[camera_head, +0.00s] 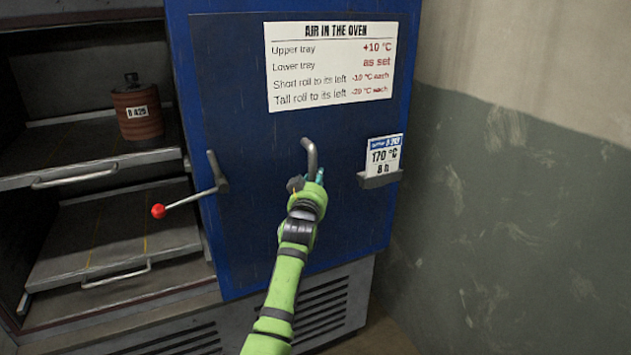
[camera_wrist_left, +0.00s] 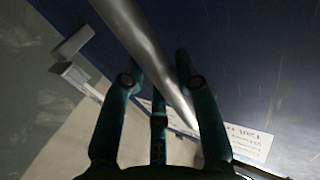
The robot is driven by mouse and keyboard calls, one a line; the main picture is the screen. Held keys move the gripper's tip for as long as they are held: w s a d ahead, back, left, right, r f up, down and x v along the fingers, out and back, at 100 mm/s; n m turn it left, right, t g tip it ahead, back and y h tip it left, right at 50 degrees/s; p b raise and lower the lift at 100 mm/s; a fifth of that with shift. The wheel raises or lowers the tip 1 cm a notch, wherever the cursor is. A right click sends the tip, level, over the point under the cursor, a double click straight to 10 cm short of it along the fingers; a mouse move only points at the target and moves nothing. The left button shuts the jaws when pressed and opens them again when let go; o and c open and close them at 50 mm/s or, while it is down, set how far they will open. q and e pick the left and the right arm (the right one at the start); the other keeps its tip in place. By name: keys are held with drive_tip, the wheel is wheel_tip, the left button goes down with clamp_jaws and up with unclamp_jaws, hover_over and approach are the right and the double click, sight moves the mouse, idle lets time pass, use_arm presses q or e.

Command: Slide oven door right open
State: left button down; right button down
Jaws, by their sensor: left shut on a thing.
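The blue oven door (camera_head: 265,200) covers the right part of the oven front. The oven's interior shows to the left of the door. A grey metal door handle (camera_head: 311,155) stands out from the middle of the door. My left gripper (camera_head: 312,182) is shut on the handle's lower part, and the fingers hide that part. In the left wrist view, the handle bar (camera_wrist_left: 150,50) runs slantwise between the teal fingers of my gripper (camera_wrist_left: 157,72). My right gripper is not in view.
A lever with a red knob (camera_head: 158,211) sticks out left from the door. An upper tray (camera_head: 75,180) carries a brown roll (camera_head: 138,112); the lower tray (camera_head: 110,240) looks empty. A card holder (camera_head: 380,180) and a notice (camera_head: 330,65) are on the door. A wall (camera_head: 510,190) stands at right.

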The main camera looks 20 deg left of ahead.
use_arm(q)
drive_tip(key=shift+d+r, duration=0.15)
drive_tip(key=shift+r, duration=0.15)
drive_tip(key=c, duration=0.9)
unclamp_jaws()
drive_tip(key=shift+w, duration=0.15)
drive_tip(key=shift+w+f, duration=0.1)
drive_tip(key=shift+f, duration=0.15)
drive_tip(key=v, duration=1.2)
